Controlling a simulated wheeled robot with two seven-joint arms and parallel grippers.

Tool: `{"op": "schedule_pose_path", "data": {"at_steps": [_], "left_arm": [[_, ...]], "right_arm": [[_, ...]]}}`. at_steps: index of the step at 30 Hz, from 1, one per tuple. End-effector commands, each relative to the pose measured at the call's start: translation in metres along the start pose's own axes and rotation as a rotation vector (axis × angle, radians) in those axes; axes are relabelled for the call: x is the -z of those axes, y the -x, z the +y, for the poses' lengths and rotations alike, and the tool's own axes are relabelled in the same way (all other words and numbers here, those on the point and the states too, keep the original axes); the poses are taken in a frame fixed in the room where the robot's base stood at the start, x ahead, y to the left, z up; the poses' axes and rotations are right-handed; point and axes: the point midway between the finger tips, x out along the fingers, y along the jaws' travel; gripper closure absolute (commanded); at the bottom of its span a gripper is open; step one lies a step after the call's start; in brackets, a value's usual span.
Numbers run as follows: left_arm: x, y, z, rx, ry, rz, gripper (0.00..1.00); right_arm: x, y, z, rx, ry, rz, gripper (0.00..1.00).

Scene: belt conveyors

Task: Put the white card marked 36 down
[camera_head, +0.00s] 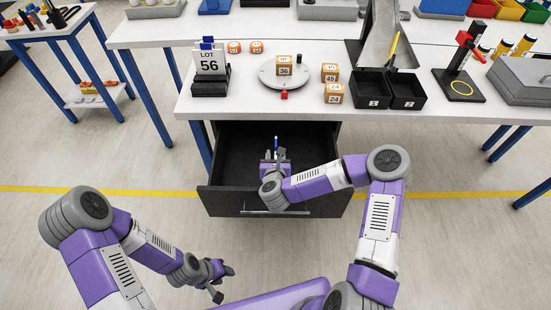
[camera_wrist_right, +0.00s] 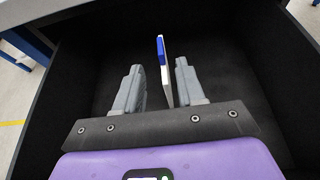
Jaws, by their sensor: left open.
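A thin white card with a blue tab (camera_wrist_right: 165,72) stands nearly edge-on inside the open dark drawer (camera_head: 235,188); its number cannot be read. My right gripper (camera_head: 275,160) reaches down into the drawer. In the right wrist view its two fingers (camera_wrist_right: 158,85) are apart on either side of the card, with a clear gap on the left and a narrow one on the right. In the head view only a small part of the card (camera_head: 276,142) shows. My left gripper (camera_head: 226,283) is open and empty, low over the floor.
A card reading LOT 56 (camera_head: 209,63) stands in a black holder on the table. A round grey plate (camera_head: 268,78) bears a numbered block. Other numbered blocks (camera_head: 333,93) and two black bins (camera_head: 371,88) are nearby. The drawer walls surround my right gripper.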

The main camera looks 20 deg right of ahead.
Motion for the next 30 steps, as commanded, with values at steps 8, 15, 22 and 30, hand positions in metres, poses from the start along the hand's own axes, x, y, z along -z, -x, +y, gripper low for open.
{"op": "schedule_pose_path", "data": {"at_steps": [8, 15, 22, 30], "left_arm": [[0.000, 0.005, 0.002, 0.000, 0.000, 0.000, 0.57], [0.000, 0.005, 0.002, 0.000, 0.000, 0.000, 0.57], [0.000, 0.005, 0.002, 0.000, 0.000, 0.000, 0.57], [-0.001, 0.018, 0.007, 0.000, 0.000, 0.000, 0.57]], "right_arm": [[0.000, 0.028, 0.000, 0.001, 0.000, 0.001, 0.61], [0.000, 0.030, 0.000, 0.002, -0.001, 0.000, 0.61], [0.000, 0.029, 0.000, 0.001, -0.001, 0.000, 0.61], [-0.013, 0.035, 0.000, 0.001, -0.001, 0.001, 0.61]]}}
